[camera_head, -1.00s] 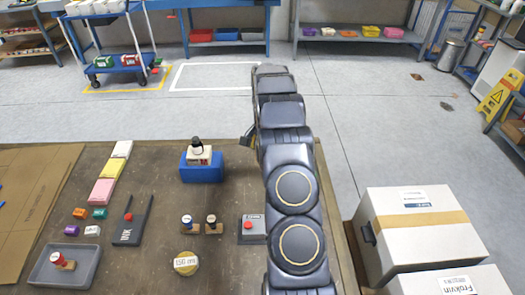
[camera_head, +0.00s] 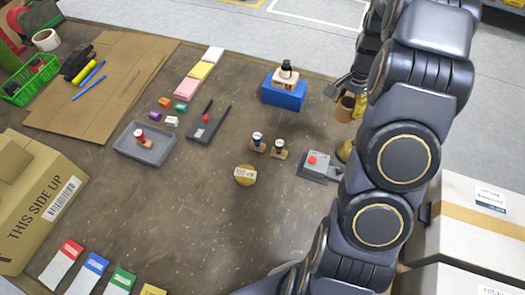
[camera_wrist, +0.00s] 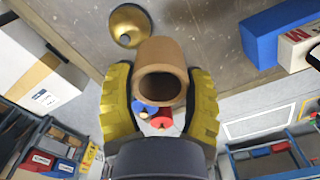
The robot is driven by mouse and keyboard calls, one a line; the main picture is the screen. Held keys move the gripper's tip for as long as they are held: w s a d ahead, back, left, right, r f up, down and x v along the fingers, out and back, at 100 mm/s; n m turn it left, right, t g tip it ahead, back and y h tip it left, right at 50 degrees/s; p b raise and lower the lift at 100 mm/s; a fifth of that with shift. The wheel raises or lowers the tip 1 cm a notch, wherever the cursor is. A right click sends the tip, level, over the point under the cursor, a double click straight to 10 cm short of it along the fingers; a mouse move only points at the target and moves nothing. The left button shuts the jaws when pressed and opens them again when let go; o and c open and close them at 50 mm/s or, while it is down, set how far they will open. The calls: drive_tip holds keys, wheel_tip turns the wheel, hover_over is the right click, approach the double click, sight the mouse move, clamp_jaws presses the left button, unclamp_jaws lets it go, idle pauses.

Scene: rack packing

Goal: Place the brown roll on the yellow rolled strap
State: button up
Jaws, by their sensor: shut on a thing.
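The brown roll (camera_head: 345,108) is a hollow brown cylinder held in my gripper (camera_head: 348,98). In the wrist view the brown roll (camera_wrist: 172,52) sits between the two yellow finger pads of my gripper (camera_wrist: 160,90), its open end facing the camera. It hangs at the table's right side, beyond the grey box with a red button. A round yellow piece with printed marks, which looks like the yellow rolled strap (camera_head: 245,175), lies on the table, left of and nearer than the held roll. Nothing lies on top of it.
A blue block (camera_head: 284,92) with a bottle stands behind. Bare tabletop lies in front.

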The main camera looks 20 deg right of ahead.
drive_tip(key=w+a+f+n, duration=0.1)
drive_tip(key=w+a, duration=0.2)
drive_tip(key=a, duration=1.2)
hover_over(245, 173)
drive_tip(key=f, duration=0.1)
drive_tip(key=shift+n, duration=0.4)
drive_tip(key=shift+a+f, duration=0.1)
drive_tip(key=shift+f, duration=3.95)
drive_tip(key=shift+s+f, duration=0.1)
drive_tip(key=shift+f, duration=0.05)
drive_tip(key=o, duration=1.1)
